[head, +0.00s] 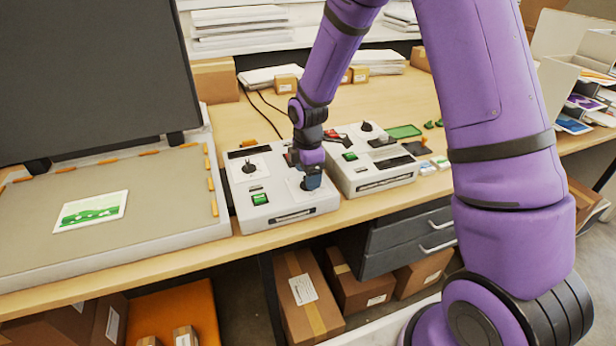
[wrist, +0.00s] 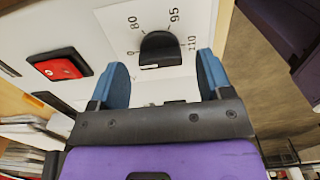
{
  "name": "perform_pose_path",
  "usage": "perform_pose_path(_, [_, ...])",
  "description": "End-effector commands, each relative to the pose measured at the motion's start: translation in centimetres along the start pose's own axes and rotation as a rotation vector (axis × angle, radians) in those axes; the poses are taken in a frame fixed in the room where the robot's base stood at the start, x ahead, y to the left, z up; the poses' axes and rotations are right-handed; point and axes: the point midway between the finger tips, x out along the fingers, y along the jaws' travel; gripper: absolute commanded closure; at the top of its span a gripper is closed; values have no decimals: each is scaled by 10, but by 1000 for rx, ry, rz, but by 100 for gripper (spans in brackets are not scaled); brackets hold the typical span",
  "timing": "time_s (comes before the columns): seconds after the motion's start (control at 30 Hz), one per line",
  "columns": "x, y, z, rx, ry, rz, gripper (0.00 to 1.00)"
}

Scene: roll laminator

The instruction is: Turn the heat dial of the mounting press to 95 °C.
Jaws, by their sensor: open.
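A black heat dial (wrist: 160,48) sits on a white panel (wrist: 105,50) in the wrist view. Its printed scale shows 80, 95 and 110, with 95 above the knob and slightly right. A small pale mark shows at the knob's lower edge; I cannot tell which value it points to. My gripper (wrist: 162,76) is open, its blue fingers on either side of the knob's lower part, with no clear contact. In the head view my gripper (head: 311,178) is over the right front of the left white control box (head: 285,207) and hides this dial.
A red rocker switch (wrist: 60,66) is left of the dial in the wrist view. A second white box (head: 385,177) stands close right of the first. A large flat bed (head: 150,210) with a raised dark lid (head: 90,80) fills the left. Free tabletop is behind the boxes.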

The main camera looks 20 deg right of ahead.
Motion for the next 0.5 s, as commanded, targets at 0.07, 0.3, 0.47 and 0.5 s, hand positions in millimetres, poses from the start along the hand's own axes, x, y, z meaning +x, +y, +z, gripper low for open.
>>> perform_pose_path(0.07, [7,0,0,1,-1,-2,28])
perform_pose_path(0.3, [13,0,0,1,0,0,28])
perform_pose_path(0.47, [13,0,0,1,0,0,28])
perform_pose_path(0.5, [13,0,0,1,0,0,37])
